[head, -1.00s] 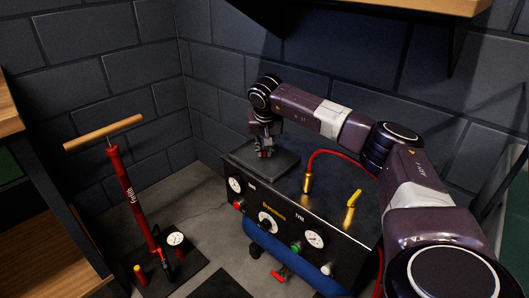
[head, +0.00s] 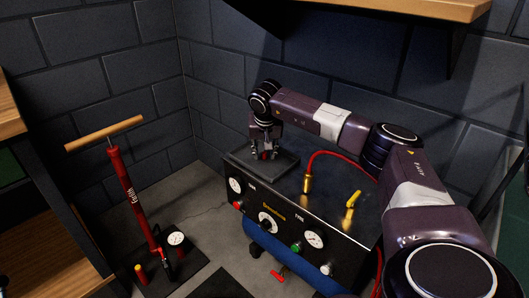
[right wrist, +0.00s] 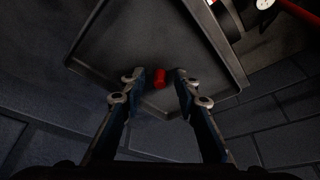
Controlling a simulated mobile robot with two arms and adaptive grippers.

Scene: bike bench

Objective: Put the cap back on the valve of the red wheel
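A small red cap (right wrist: 159,78) lies on the dark tray (right wrist: 145,35) in the right wrist view. My right gripper (right wrist: 160,77) is open, with one finger on each side of the cap. Gaps show between the cap and both fingertips. In the head view the right gripper (head: 264,153) points down over the tray (head: 284,168), and a speck of red shows between its fingers. The red wheel and its valve are not in view. My left gripper is not in view.
A red floor pump (head: 130,195) stands at left. A wooden shelf (head: 420,8) overhangs at the top. A block wall stands behind.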

